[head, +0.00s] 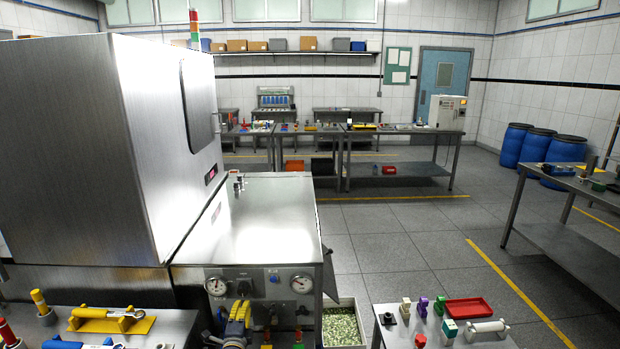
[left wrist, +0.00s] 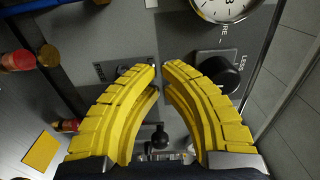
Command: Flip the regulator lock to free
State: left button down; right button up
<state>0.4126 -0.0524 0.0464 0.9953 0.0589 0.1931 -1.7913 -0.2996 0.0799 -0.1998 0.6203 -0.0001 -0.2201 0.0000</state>
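The regulator panel (head: 255,300) is the front face of a steel cabinet in the head view. It carries two round gauges, one on the left (head: 215,286) and one on the right (head: 301,284). My left gripper (head: 243,307) has yellow fingers and is in front of the panel's lower left part. In the left wrist view, its fingertips (left wrist: 162,66) are a narrow gap apart with nothing seen held between them. A black knob (left wrist: 222,74) marked LESS is just right of the tips.
A black ball-ended part (left wrist: 160,137) shows between the fingers. Red-capped brass fittings (left wrist: 18,61) are at the left. A bin of small green pieces (head: 342,327) stands right of the cabinet. A side table with a red tray (head: 468,308) is at the lower right.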

pick_arm(q)
jog(key=shift+f, duration=2.2)
jog(key=shift+s, duration=0.1)
jog(key=s, duration=0.7)
jog(key=shift+d+r, duration=0.15)
jog(key=shift+r, duration=0.1)
dwell(0.3)
